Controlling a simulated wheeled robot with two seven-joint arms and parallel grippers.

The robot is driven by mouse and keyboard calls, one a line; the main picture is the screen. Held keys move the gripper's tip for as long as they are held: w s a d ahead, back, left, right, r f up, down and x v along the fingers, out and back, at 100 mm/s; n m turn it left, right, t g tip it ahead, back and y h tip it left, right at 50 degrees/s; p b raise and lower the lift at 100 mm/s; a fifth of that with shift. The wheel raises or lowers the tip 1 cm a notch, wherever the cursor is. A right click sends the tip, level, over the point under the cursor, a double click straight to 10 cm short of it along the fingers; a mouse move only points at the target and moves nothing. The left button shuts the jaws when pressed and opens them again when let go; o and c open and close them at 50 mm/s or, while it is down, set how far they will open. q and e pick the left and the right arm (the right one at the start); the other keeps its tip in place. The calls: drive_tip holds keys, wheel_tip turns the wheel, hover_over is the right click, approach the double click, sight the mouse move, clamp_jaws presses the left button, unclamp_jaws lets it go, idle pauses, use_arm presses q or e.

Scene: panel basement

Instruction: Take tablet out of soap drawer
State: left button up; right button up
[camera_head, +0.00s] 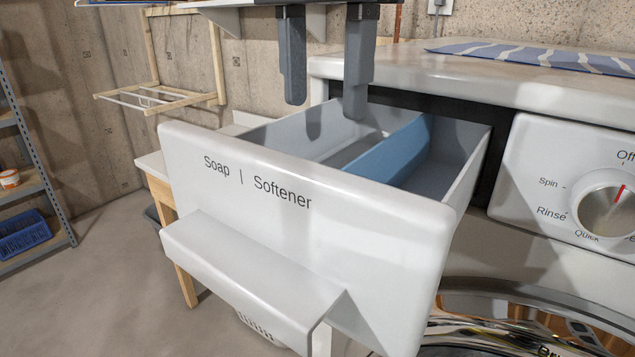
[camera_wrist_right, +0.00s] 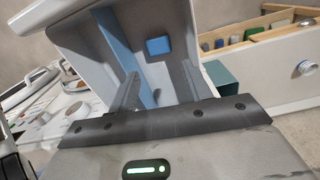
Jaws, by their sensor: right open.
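The soap drawer (camera_head: 300,225) is pulled out of the white washing machine, its front marked "Soap | Softener". A blue divider (camera_head: 385,150) splits it into two compartments; the divider also shows in the wrist view (camera_wrist_right: 125,55). A small blue tablet (camera_wrist_right: 159,46) lies in one compartment in the wrist view, apart from the divider. I cannot see it in the head view. My right gripper (camera_head: 325,100) points down over the soap side, open and empty. In the wrist view its two fingers (camera_wrist_right: 160,88) stand apart, with the tablet beyond them. My left gripper is not in view.
The machine's knob (camera_head: 608,210) is right of the drawer and the round door (camera_head: 530,310) is below. A striped cloth (camera_head: 540,55) lies on top. A metal shelf (camera_head: 35,150) stands far left. An open drawer with several items (camera_wrist_right: 262,60) shows in the wrist view.

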wheel_tip(320, 180, down, 4)
drive_tip(key=shift+r, duration=0.25)
wheel_tip(320, 180, down, 5)
drive_tip(key=shift+a+r+p, duration=0.1)
drive_tip(key=shift+p, duration=0.25)
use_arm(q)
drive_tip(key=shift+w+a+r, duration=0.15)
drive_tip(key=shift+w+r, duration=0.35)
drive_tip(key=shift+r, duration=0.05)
use_arm(e)
drive_tip(key=shift+s, duration=0.1)
drive_tip(key=c, duration=0.7)
